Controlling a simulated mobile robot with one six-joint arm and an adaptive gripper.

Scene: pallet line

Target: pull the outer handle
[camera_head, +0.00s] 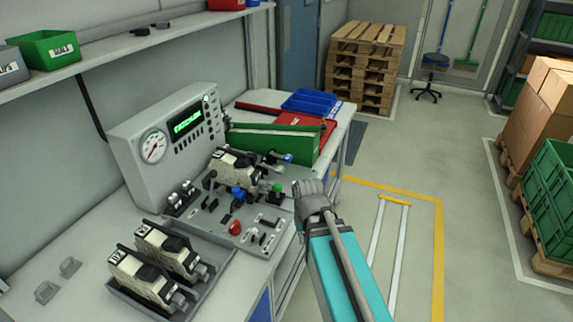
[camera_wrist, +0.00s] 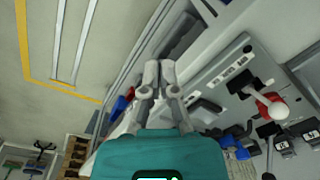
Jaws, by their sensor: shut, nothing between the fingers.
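A grey control panel (camera_head: 222,243) lies on the bench, with several small handles and knobs. A red ball handle (camera_head: 235,228) stands near its front; it also shows at the right of the wrist view (camera_wrist: 276,108). A blue knob (camera_head: 238,192) and a green knob (camera_head: 277,188) stand further back. No label tells me which is the outer handle. My gripper (camera_head: 303,186) is at the bench's front edge, just right of the green knob in the head view. In the wrist view its fingers (camera_wrist: 159,72) are together and empty, apart from the red handle.
A console (camera_head: 165,140) with a gauge and green display stands behind the panel. Valve-like units (camera_head: 145,275) sit in a tray at front left. A green box (camera_head: 275,143) and blue tray (camera_head: 308,102) lie further back. The floor (camera_head: 375,235) beside the bench is clear.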

